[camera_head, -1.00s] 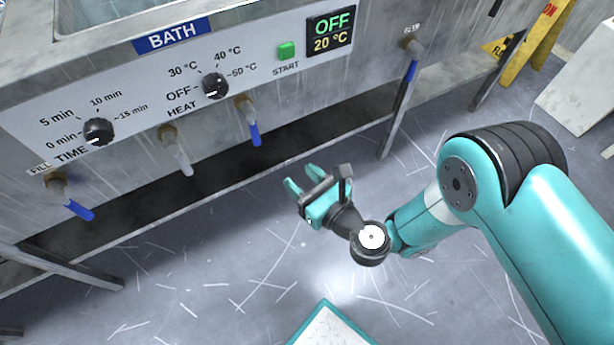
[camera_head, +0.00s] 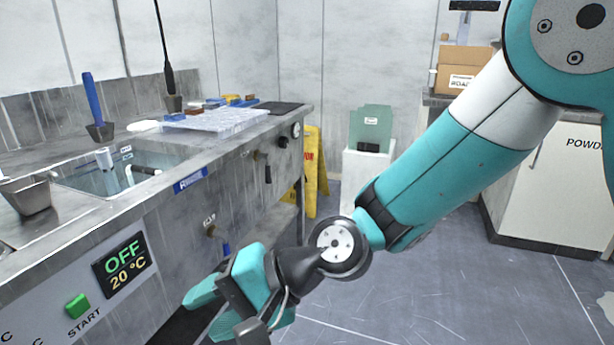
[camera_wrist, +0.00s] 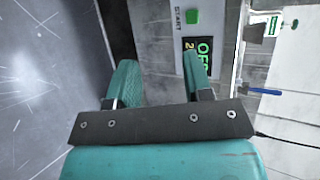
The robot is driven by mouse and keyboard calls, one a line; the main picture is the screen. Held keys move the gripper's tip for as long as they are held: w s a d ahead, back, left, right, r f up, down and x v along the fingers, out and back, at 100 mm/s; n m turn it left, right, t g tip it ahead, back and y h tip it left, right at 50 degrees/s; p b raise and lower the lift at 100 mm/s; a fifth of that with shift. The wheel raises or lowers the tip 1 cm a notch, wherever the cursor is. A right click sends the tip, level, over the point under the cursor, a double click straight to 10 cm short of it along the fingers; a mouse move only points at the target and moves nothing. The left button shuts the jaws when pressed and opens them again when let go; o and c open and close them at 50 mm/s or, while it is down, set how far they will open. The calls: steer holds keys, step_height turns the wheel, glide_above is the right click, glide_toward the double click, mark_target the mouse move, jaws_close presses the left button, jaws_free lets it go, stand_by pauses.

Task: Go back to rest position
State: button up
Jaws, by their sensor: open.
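My gripper (camera_head: 204,312) is at the lower middle of the head view, in front of the steel bath unit (camera_head: 185,235). Its teal fingers point left and down toward the unit's front. In the wrist view my gripper (camera_wrist: 160,85) shows two teal fingers spread apart with nothing between them. Beyond the fingers lie the unit's front panel, the green START button (camera_wrist: 192,16) and the display (camera_wrist: 197,58). In the head view the display (camera_head: 124,266) reads OFF, 20 °C.
A sink basin (camera_head: 75,180) and a blue-handled tool (camera_head: 95,105) are on the unit's top. A yellow floor sign (camera_head: 316,170) stands past its end. A white cabinet (camera_head: 555,185) is at right. The grey floor (camera_head: 430,290) between is open.

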steer(key=s+d+r+n+t+h, duration=0.1)
steer(key=s+d+r+n+h, duration=0.15)
steer(key=d, duration=0.65)
steer(key=s+d+r+n+h, duration=0.1)
steer(key=s+d+n+h, duration=0.2)
steer(key=d, duration=0.6)
steer(key=s+d+r+n+t+h, duration=0.1)
steer(key=s+d+r+n+h, duration=0.15)
steer(key=d, duration=0.65)
step_height(320, 180, up, 22)
steer(key=p, duration=2.2)
steer(key=shift+a, duration=0.1)
